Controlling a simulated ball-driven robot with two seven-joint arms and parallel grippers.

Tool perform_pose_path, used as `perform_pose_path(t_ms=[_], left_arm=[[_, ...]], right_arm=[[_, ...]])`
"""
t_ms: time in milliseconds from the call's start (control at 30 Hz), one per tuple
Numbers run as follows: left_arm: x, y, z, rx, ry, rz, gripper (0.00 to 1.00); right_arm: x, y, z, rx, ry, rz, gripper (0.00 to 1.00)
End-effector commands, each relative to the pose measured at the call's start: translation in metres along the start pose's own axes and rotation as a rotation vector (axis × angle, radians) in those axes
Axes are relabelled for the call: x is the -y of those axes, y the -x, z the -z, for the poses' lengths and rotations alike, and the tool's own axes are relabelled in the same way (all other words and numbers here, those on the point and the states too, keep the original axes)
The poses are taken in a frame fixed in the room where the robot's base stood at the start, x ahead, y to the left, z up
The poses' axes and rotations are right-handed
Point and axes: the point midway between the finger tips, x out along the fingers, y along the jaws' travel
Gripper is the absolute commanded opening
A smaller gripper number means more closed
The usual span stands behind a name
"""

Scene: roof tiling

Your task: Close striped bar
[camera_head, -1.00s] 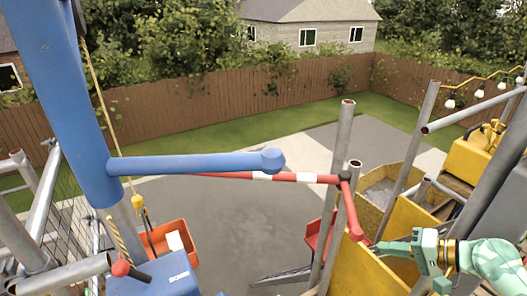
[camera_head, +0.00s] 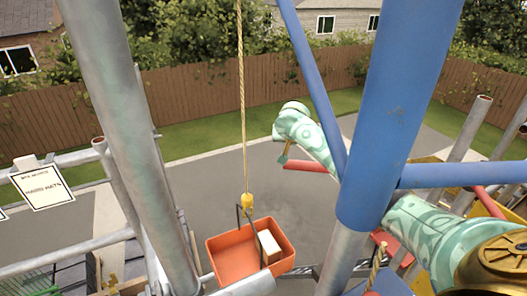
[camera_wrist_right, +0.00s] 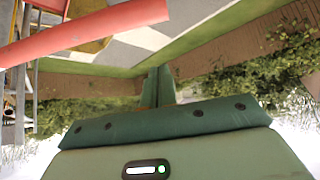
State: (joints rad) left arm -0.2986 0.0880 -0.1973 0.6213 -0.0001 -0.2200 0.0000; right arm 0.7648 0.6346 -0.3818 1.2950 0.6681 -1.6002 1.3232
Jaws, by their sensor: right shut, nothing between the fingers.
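The striped bar (camera_head: 308,166) shows in the head view as a short red length left of the blue post. The rest runs behind the post and my arm. A plain red length of the bar (camera_wrist_right: 90,32) crosses the upper left of the right wrist view; no white stripe is visible there. My right arm reaches from the lower right, behind the blue post, to above the bar's visible end. My right gripper (camera_wrist_right: 158,86) is shut and empty, with its fingers together and apart from the bar in the wrist view. My left gripper is not in view.
The thick blue post (camera_head: 395,110) with its blue side arm (camera_head: 465,174) blocks the view at right. An orange crate (camera_head: 232,266) hangs from a rope (camera_head: 241,100) at centre. A thick grey pole (camera_head: 130,130) and scaffold rails stand at left.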

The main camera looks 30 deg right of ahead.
Motion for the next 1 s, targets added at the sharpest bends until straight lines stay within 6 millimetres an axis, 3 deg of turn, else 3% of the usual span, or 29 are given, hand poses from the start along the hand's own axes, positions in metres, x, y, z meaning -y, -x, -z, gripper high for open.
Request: perform_pose_path(t_ms=[233,567,700,1000], left_arm=[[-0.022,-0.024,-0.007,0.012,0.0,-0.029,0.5],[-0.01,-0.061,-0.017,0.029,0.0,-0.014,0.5],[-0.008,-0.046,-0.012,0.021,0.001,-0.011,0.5],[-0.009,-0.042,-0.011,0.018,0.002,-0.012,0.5]], right_arm=[[-0.001,-0.044,-0.005,0.004,0.0,-0.004,0.0],[-0.001,-0.104,-0.006,0.004,0.001,-0.002,0.0],[-0.001,-0.084,-0.017,0.0,0.005,0.002,0.0],[-0.001,-0.075,-0.035,0.001,0.002,0.002,0.0]])
